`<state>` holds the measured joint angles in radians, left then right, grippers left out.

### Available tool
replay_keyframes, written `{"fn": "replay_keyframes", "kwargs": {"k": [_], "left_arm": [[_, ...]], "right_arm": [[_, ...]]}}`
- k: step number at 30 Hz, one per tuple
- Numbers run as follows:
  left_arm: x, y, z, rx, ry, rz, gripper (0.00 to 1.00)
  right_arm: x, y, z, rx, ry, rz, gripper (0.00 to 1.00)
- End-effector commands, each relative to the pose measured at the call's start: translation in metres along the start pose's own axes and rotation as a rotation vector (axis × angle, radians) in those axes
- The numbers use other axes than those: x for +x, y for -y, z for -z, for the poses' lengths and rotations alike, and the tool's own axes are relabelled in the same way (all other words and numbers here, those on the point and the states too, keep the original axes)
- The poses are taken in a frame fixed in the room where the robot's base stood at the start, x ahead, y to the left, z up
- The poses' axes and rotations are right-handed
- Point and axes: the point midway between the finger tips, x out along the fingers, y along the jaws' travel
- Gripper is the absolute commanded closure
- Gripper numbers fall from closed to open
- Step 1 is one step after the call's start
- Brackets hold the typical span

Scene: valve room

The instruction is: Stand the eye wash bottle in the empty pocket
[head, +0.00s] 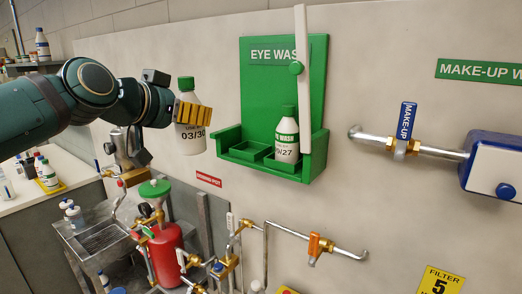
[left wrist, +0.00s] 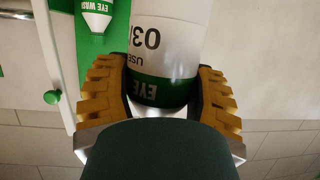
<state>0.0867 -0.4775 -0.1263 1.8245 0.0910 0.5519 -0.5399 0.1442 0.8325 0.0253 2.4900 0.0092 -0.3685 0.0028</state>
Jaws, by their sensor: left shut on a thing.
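The eye wash bottle (head: 193,137), white with a green cap and green band and marked 03/30, is upright in my left gripper (head: 192,113). The gripper's yellow fingers are shut around its upper part, as the left wrist view also shows with the bottle (left wrist: 165,45) between the fingers. It hangs left of the green eye wash station (head: 257,85) on the wall, apart from it. The station's tray has an empty left pocket (head: 249,151). A second bottle (head: 287,140), marked 9/27, stands in the right pocket. My right gripper is not in view.
A white bar (head: 303,85) with a green knob stands upright before the station's right side. Below are a red dosing pot (head: 165,243) and pipes with valves. A blue make-up valve handle (head: 405,121) sticks out at right. The wall between bottle and station is clear.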

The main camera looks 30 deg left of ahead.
Motion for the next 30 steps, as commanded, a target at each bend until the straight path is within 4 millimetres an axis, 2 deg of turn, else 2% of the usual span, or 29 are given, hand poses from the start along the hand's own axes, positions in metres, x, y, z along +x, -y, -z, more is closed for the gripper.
{"fn": "replay_keyframes", "kwargs": {"k": [5, 18, 25, 27, 30], "left_arm": [[0.028, -0.003, 0.011, 0.001, 0.003, -0.001, 0.85], [0.128, -0.011, 0.049, 0.0, 0.003, -0.002, 0.84], [0.174, -0.015, 0.067, 0.001, 0.0, -0.001, 0.84], [0.186, -0.016, 0.07, 0.0, 0.0, -0.001, 0.84], [0.189, -0.016, 0.048, -0.001, 0.0, 0.0, 0.84]], "right_arm": [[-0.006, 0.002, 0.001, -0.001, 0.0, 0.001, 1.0], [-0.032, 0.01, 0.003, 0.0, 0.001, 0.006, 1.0], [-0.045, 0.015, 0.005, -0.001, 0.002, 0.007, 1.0], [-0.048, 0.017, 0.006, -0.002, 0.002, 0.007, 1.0], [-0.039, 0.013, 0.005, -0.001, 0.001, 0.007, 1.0]]}}
